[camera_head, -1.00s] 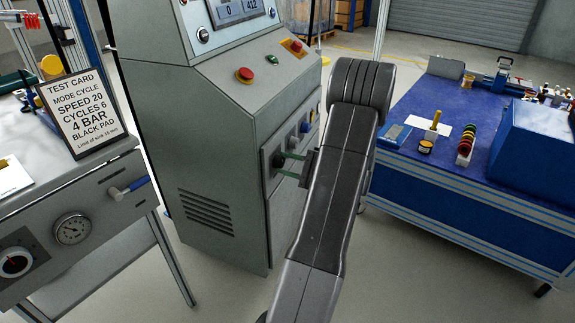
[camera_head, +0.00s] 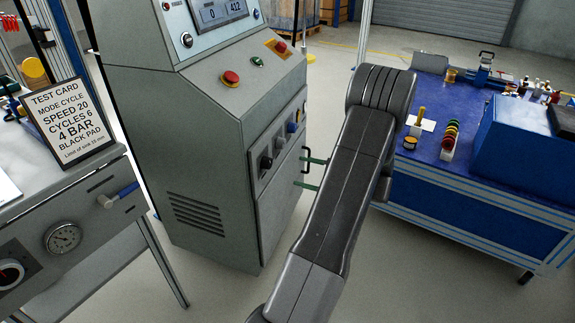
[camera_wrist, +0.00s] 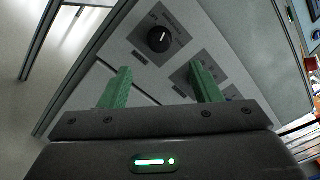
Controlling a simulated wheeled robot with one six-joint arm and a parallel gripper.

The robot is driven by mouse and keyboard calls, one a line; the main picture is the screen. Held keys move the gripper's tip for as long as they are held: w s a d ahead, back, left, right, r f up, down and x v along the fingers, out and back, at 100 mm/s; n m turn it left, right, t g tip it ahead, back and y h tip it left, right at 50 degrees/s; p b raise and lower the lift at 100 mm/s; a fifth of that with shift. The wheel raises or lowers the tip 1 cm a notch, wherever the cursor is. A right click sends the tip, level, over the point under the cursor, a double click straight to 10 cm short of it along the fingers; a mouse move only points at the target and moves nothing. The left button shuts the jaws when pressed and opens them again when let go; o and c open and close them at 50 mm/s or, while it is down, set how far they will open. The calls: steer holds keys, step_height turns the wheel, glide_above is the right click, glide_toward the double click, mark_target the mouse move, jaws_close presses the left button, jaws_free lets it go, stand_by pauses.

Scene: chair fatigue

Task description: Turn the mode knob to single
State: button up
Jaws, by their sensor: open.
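A black round knob (camera_wrist: 160,39) with a white pointer line sits on a grey plate on the cabinet's side panel. In the head view a dark knob (camera_head: 266,162) shows at the lower left of a row of controls; I cannot tell which control is the mode knob. My gripper (camera_head: 311,173) is open and empty, its green fingers apart from the panel, to its right. In the wrist view my gripper (camera_wrist: 162,86) points toward the panel, the knob beyond the fingertips.
The grey cabinet (camera_head: 205,150) has a red button (camera_head: 231,78) on its sloped top. A black handle (camera_head: 305,160) is close to my fingers. A blue bench (camera_head: 450,195) stands right and a test card (camera_head: 66,121) left. Open floor lies between.

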mark_target(271, 164)
steer(key=v, duration=0.4)
steer(key=b+x, duration=0.2)
steer(key=x, duration=1)
steer(key=shift+w+a+f, duration=0.1)
steer(key=shift+a, duration=0.3)
steer(key=shift+w+a, duration=0.25)
steer(key=shift+a, duration=0.3)
steer(key=shift+d, duration=0.1)
